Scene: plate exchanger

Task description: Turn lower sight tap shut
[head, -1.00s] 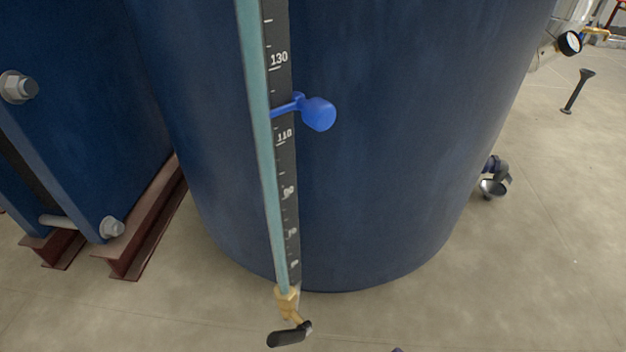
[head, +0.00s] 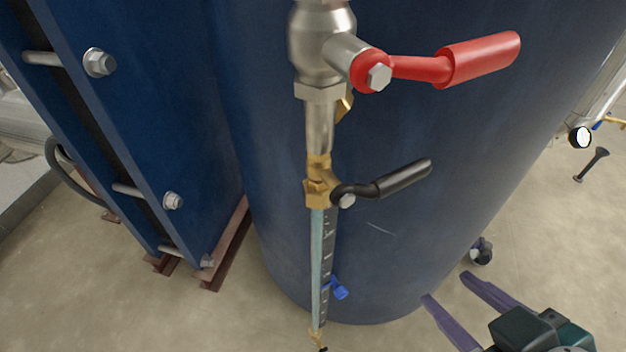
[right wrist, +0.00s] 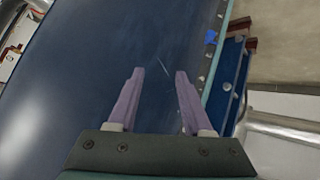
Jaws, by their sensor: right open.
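The lower sight tap (head: 317,337) is a small brass fitting at the foot of the sight tube (head: 316,255), at the bottom edge of the head view. Only the start of its black handle shows there; the rest is cut off. My right gripper (head: 448,288) is at lower right in the head view, its purple fingers spread and empty. It is well to the right of the tap. In the right wrist view the open fingers (right wrist: 159,74) point towards the blue tank wall, with nothing between them. I cannot make out the lower tap there. My left gripper is not in view.
The blue tank (head: 440,150) stands behind the tube. An upper brass tap with a black handle (head: 405,178) and a red-handled valve (head: 480,60) stick out above. A blue pointer (head: 340,291) sits on the scale. A bolted blue plate frame (head: 130,130) stands left.

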